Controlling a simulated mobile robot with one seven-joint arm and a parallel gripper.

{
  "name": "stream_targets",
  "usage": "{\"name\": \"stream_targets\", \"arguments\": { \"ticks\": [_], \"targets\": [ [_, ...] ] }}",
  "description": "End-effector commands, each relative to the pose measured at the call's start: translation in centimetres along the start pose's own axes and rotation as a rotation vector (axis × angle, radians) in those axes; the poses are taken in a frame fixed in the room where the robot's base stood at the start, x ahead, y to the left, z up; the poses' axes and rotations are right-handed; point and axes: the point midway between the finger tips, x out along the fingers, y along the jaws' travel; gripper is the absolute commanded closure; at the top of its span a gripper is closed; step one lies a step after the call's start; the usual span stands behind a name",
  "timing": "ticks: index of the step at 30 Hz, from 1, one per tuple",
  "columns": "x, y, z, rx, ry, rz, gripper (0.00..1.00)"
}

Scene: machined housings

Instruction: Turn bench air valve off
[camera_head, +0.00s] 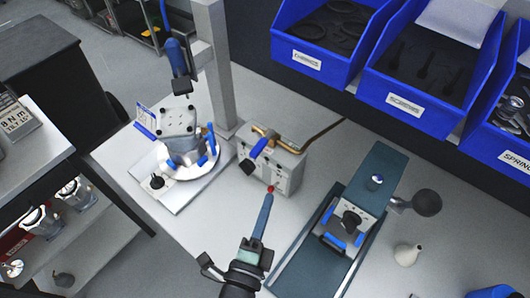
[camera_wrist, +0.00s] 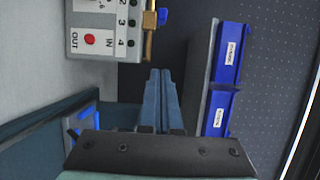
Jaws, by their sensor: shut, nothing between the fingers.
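The air valve is a brass fitting (camera_head: 284,144) on top of a grey box (camera_head: 284,172), with a blue lever (camera_head: 260,147). The lever slants down-left, appearing to lie across the brass line. In the wrist view, the brass fitting (camera_wrist: 149,42) runs along the box's edge and only a small part of the blue lever (camera_wrist: 162,16) shows at the top. My gripper (camera_head: 267,200) is shut and empty, its tips in front of the box and apart from the lever. The shut fingers (camera_wrist: 160,75) point toward the brass fitting's lower end in the wrist view.
The box face has a red button (camera_wrist: 90,39) and numbered markings. A fixture with a round base (camera_head: 186,165) stands left, and a green rail with a clamp (camera_head: 345,225) lies right. Blue bins (camera_head: 405,112) line the back.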

Motion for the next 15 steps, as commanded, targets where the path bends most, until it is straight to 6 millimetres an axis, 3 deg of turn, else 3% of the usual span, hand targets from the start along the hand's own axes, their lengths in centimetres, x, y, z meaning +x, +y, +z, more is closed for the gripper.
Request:
{"name": "stream_targets", "arguments": {
  "ticks": [5,15],
  "targets": [
    [1.9,0.0,-0.1,0.002,0.003,0.001,1.0],
    [8.8,-0.1,0.0,0.002,0.003,-0.002,1.0]
  ]
}}
